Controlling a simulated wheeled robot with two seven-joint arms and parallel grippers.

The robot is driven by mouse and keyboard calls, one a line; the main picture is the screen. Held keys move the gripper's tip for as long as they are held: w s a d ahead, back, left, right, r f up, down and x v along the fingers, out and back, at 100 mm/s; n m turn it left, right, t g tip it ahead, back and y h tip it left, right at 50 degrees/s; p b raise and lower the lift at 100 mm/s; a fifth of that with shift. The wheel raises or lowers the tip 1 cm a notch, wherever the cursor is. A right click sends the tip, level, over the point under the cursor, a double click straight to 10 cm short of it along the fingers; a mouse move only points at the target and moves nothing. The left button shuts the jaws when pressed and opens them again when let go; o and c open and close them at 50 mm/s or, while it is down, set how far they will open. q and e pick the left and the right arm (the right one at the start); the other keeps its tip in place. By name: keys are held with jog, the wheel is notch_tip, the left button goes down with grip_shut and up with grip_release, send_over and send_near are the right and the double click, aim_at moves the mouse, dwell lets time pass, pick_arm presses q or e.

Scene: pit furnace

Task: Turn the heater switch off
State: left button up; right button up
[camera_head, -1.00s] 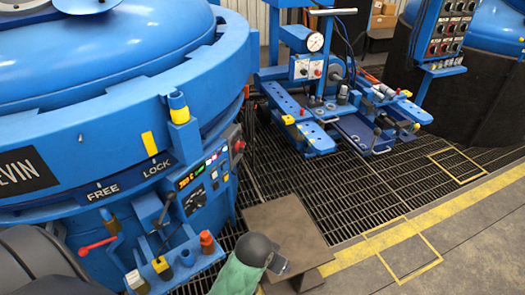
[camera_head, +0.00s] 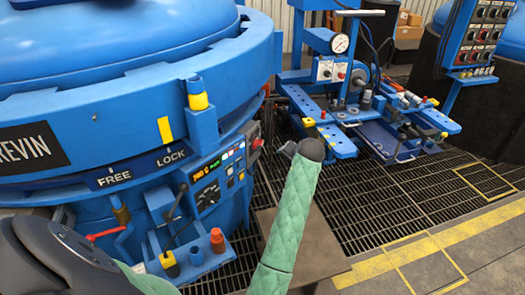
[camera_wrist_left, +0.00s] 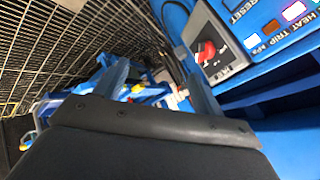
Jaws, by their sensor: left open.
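A control panel (camera_head: 218,177) with a lit orange display, a dial and small buttons is on the blue furnace's side in the head view. A red knob (camera_head: 257,143) sticks out at its right end. In the left wrist view a red rotary switch (camera_wrist_left: 206,52) on a grey plate sits beside "RESET" and "HEAT TRIP" labels; I cannot read its own label. My left gripper (camera_head: 288,149) is right of the red knob, apart from it. In the wrist view its two fingers (camera_wrist_left: 157,75) are spread and empty, left of the switch. My right gripper is out of view.
A FREE/LOCK label (camera_head: 140,169) and a lever bracket (camera_head: 195,268) with an orange-topped post are on the furnace. A brown platform (camera_head: 320,250) lies below my left arm.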

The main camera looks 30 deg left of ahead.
pick_arm(q)
jog(key=w+a+f+m+g+y, duration=0.2)
jog(key=w+a+y, duration=0.1)
jog(key=w+a, duration=0.15)
jog(key=m+g+y+b, duration=0.15)
jog(key=m+y, duration=0.25)
jog(key=m, duration=0.5)
send_near(261, 146)
jog(key=a, duration=0.2)
jog(key=shift+w+f+p+x, duration=0.15)
jog(key=shift+p+x, duration=0.05)
jog(key=shift+x, duration=1.75)
jog(key=shift+w+f+p+x, duration=0.1)
jog(key=shift+f+p+x, duration=0.05)
jog(key=shift+x, duration=1.8)
jog(key=shift+d, duration=0.2)
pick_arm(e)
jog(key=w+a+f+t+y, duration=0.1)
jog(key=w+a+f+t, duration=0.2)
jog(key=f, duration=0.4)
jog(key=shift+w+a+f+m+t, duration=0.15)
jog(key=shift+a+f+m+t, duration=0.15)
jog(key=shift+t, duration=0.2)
pick_arm(q)
jog(key=c, duration=1)
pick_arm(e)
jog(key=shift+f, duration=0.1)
